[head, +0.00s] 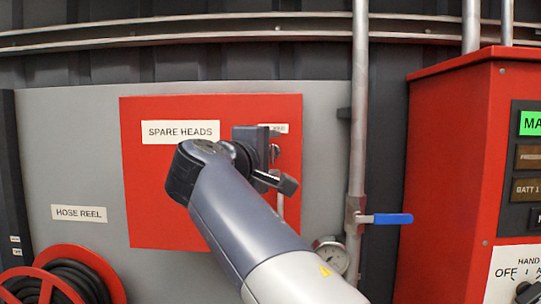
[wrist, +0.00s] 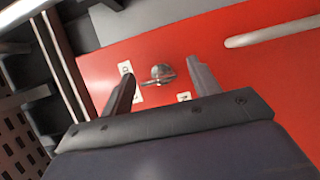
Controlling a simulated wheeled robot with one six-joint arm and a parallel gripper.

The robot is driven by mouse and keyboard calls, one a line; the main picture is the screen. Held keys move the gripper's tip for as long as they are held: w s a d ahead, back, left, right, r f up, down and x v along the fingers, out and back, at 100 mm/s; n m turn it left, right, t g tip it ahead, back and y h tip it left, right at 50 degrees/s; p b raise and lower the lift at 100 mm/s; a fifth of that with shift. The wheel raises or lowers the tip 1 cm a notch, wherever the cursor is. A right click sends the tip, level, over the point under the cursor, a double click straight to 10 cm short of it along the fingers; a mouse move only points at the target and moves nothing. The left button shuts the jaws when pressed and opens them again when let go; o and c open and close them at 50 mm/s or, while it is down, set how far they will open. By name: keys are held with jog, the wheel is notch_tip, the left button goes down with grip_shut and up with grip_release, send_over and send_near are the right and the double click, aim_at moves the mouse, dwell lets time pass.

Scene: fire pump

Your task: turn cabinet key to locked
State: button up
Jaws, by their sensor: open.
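The red spare-heads cabinet (head: 150,205) is on the grey wall panel, its door face flat and closed-looking. A silver key in a round lock (wrist: 161,73) shows on the red face in the wrist view, between my fingertips but beyond them. In the head view the silver lock (head: 275,152) is partly hidden by my gripper (head: 279,157). My gripper (wrist: 163,70) is open, with one finger on each side of the key and a visible gap around it.
A pale bar handle (wrist: 275,31) stands out from the red face. A vertical pipe (head: 359,110) with a blue valve lever (head: 392,219) and a gauge (head: 331,254) is right of the cabinet. A red control box (head: 445,170) stands farther right. A hose reel (head: 65,280) is lower left.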

jog(key=b+v, duration=0.2)
jog(key=v, duration=0.8)
jog(key=shift+s+b, duration=0.3)
jog(key=shift+s, duration=0.05)
jog(key=shift+w+a, duration=0.1)
jog(key=p+x, duration=0.2)
jog(key=x, duration=0.8)
jog(key=shift+w, duration=0.25)
jog(key=shift+s, duration=0.1)
